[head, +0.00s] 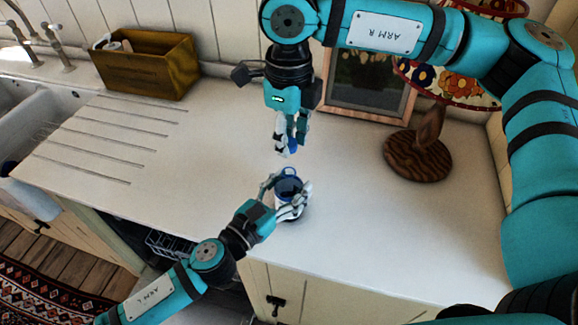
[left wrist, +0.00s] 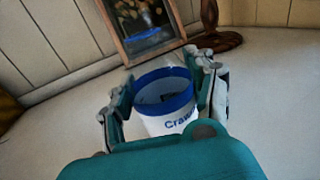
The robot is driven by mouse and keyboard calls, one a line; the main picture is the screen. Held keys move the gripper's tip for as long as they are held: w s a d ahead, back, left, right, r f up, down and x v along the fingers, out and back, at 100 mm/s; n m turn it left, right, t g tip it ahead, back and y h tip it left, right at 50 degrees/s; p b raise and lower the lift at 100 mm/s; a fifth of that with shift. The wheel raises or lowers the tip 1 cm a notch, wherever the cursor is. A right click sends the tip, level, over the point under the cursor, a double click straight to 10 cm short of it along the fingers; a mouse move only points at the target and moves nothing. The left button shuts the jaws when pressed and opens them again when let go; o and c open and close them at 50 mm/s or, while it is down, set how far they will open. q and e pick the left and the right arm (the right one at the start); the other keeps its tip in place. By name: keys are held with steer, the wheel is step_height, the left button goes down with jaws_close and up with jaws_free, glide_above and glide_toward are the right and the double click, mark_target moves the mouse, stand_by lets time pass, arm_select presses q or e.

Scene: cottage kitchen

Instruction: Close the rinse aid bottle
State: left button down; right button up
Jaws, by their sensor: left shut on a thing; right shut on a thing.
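The rinse aid bottle (head: 289,187) stands upright near the counter's front edge, white with a blue rim around an open, dark mouth. In the left wrist view the bottle (left wrist: 168,124) shows part of a blue label. My left gripper (head: 286,193) is shut around the bottle, with one finger on each side; it also shows in the left wrist view (left wrist: 166,95). My right gripper (head: 289,143) points down above and behind the bottle, apart from it. It is shut on a small blue thing (head: 293,147), which looks like the cap and is mostly hidden by the fingers.
A picture frame (head: 368,102) leans at the back wall. A lamp with a round wooden base (head: 418,155) and floral shade (head: 450,85) stands at the right. A yellow-brown box (head: 146,70) and the sink (head: 25,115) are at the left. The white counter between is clear.

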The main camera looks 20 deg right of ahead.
mark_target(289, 192)
steer(key=shift+f, duration=1.55)
steer(key=shift+f, duration=0.1)
steer(key=shift+f, duration=0.75)
steer(key=shift+f, duration=0.6)
steer(key=m, duration=2.9)
steer(key=shift+w, duration=0.1)
